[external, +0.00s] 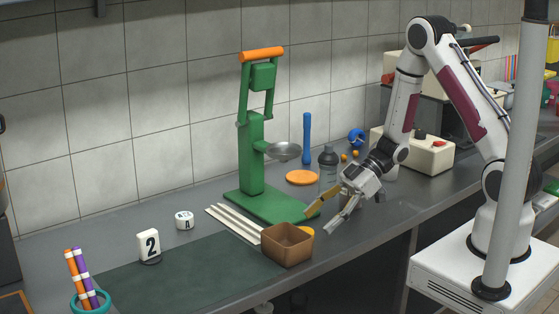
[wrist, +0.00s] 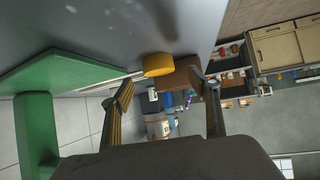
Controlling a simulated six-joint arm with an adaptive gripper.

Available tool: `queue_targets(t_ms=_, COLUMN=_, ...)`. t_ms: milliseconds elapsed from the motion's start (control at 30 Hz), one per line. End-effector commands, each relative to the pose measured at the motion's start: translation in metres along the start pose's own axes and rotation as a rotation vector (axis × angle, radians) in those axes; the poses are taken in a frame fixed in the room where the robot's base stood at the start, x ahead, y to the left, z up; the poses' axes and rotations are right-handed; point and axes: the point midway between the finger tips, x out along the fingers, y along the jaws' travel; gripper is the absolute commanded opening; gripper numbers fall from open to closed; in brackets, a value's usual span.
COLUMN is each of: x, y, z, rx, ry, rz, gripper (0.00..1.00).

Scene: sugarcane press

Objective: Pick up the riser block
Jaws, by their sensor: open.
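No part is plainly marked as the riser block; a short yellow round block is the likeliest match. In the external view the yellow block (external: 307,231) stands on the counter, partly hidden behind the brown box (external: 287,247). My gripper (external: 320,221) is open and empty, low over the counter just right of the yellow block. In the wrist view the yellow block (wrist: 158,65) shows between and beyond the two fingertips of my gripper (wrist: 162,80), apparently apart from them. The brown box (wrist: 186,73) shows behind it.
The green press (external: 252,160) stands behind the gripper, its base close by. Pale sticks (external: 232,222) lie left of the base. A clear shaker (external: 328,168) and orange disc (external: 302,177) stand behind. The dark mat (external: 190,275) is mostly clear.

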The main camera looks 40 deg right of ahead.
Motion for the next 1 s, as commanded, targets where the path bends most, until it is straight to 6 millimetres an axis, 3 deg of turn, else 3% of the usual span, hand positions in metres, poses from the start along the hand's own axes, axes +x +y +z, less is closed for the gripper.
queue_targets(t_ms=467, x=0.006, y=0.000, z=0.000, rx=0.000, ry=0.000, rz=-0.001, gripper=0.61)
queue_targets(t_ms=1000, x=0.052, y=0.002, z=0.000, rx=0.000, ry=0.000, rz=0.000, gripper=0.61)
